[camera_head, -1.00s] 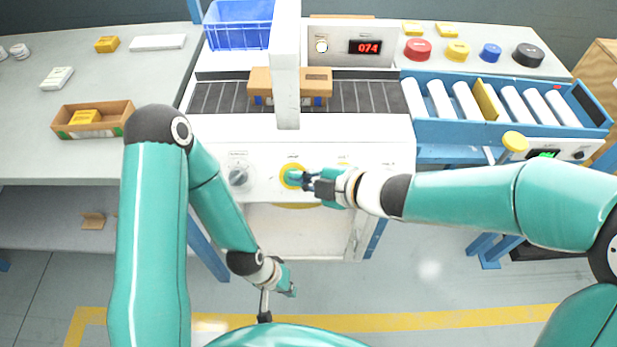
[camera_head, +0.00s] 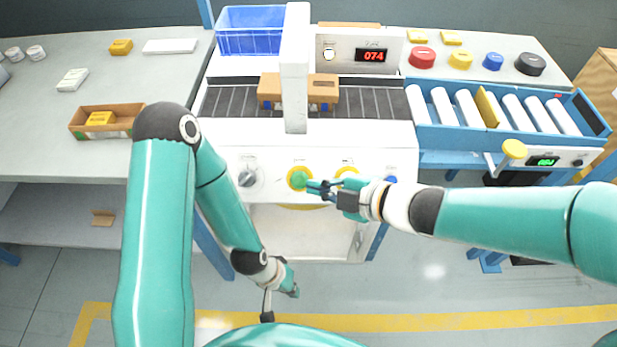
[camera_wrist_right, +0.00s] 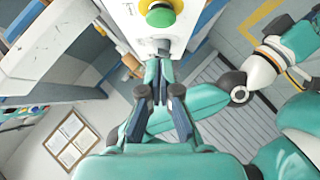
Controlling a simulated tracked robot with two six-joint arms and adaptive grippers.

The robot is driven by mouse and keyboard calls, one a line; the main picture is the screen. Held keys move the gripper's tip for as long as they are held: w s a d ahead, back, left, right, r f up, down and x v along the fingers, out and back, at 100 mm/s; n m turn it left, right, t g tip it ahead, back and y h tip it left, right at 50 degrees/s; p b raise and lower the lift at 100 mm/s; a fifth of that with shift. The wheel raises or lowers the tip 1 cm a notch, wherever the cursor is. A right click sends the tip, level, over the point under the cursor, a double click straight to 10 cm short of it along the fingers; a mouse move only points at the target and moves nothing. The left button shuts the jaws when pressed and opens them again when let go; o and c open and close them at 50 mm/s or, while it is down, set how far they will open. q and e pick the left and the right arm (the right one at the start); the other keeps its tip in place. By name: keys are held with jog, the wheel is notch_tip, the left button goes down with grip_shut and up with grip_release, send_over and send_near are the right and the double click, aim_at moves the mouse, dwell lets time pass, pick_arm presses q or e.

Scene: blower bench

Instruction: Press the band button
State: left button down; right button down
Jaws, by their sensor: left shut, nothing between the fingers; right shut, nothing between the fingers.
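The white front panel (camera_head: 270,160) carries a grey knob (camera_head: 247,177) at left and a green button in a yellow ring (camera_head: 299,178) at centre. I cannot read which is labelled band. My right gripper (camera_head: 312,187) is shut and empty, its tips just right of and below the green button. In the right wrist view the green button (camera_wrist_right: 160,14) lies beyond the fingertips (camera_wrist_right: 157,62), apart from them. My left gripper (camera_head: 267,312) is shut and empty, low before the bench.
A red display (camera_head: 371,56) reads 074. A grey table (camera_head: 150,80) is at left.

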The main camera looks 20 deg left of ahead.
jog(key=p+v, duration=0.1)
jog(key=v, duration=0.5)
jog(key=shift+d+r+p, duration=0.15)
jog(key=shift+r+p, duration=0.05)
jog(key=shift+p, duration=0.15)
jog(key=s+d+f+m+h+p, duration=0.1)
jog(key=d+f+m+h+p, duration=0.3)
jog(key=d+f+m+p, duration=0.75)
jog(key=s+d+f+m+g+h+b, duration=0.3)
jog(key=s+f+m, duration=0.6)
jog(key=m, duration=0.7)
jog(key=shift+s+d+f+h, duration=0.3)
jog(key=shift+d+f, duration=0.7)
jog(key=shift+f, duration=0.25)
